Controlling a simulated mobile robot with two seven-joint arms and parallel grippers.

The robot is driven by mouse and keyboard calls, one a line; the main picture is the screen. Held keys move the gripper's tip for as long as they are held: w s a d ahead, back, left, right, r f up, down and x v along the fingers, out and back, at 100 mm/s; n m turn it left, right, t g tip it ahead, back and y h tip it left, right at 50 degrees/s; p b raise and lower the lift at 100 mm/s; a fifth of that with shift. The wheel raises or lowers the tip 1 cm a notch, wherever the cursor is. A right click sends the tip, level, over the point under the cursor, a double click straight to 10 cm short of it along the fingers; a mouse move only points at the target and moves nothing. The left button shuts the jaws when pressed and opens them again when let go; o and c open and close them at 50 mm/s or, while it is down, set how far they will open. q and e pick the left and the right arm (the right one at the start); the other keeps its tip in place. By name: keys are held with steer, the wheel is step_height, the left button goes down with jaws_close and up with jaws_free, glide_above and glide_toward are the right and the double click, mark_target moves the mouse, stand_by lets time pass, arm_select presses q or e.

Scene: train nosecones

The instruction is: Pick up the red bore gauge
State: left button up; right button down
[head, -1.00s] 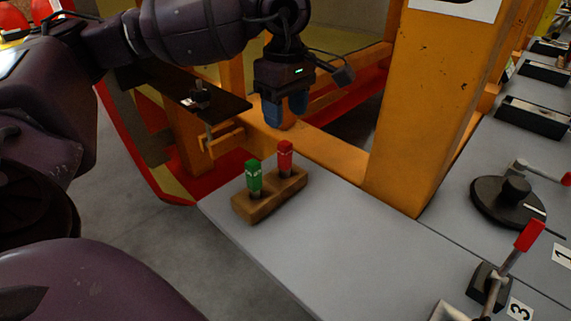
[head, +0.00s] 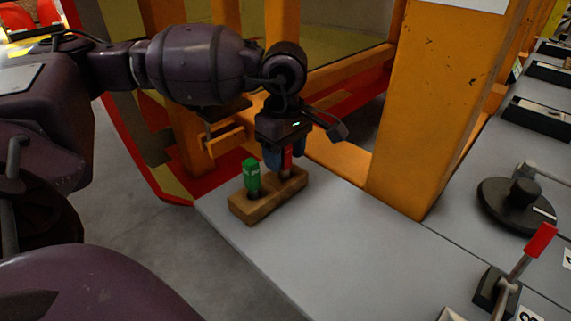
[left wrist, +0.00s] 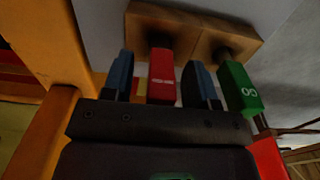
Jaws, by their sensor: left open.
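The red bore gauge (head: 287,160) stands upright in a wooden block (head: 256,209), in the hole farther from me. It also shows in the left wrist view (left wrist: 161,76). A green gauge (head: 251,176) stands in the block's other hole; it shows in the left wrist view too (left wrist: 239,90). My left gripper (head: 279,160) points down at the red gauge. In the left wrist view its blue-padded fingers (left wrist: 160,80) are open on either side of the red handle, with a gap on each side. My right gripper is not in view.
The block sits at the corner of a grey bench (head: 310,235). An orange post (head: 425,110) rises behind it. A red-handled lever clamp (head: 515,275) and a black round fixture (head: 515,200) stand to the right. The bench between is clear.

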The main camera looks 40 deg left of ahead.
arm_select(q)
jaws_close()
